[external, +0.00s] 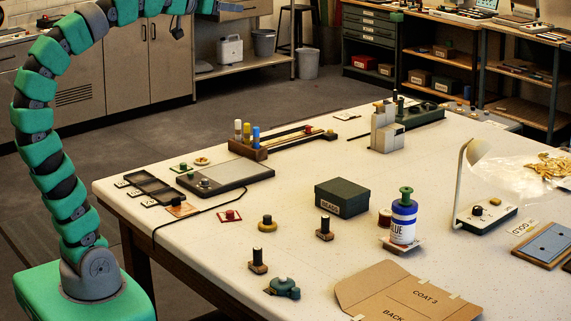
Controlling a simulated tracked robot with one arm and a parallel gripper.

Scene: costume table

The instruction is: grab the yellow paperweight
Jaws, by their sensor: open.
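The yellow paperweight (267,222) stands on the pale tabletop, left of the middle. It looks like a low yellow round base with a dark knob on top. Nothing touches it, and bare table lies around it. My green and black segmented arm rises at the left and curves over along the top edge of the external view. The arm is far above and to the left of the paperweight.
A red-based knobbed piece (230,216) stands left of it. Dark-knobbed wooden blocks (257,262) (325,229) stand in front and to the right. A teal piece (283,288), a dark green box (341,197), a glue bottle (403,220) and a cardboard folder (405,296) are nearby.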

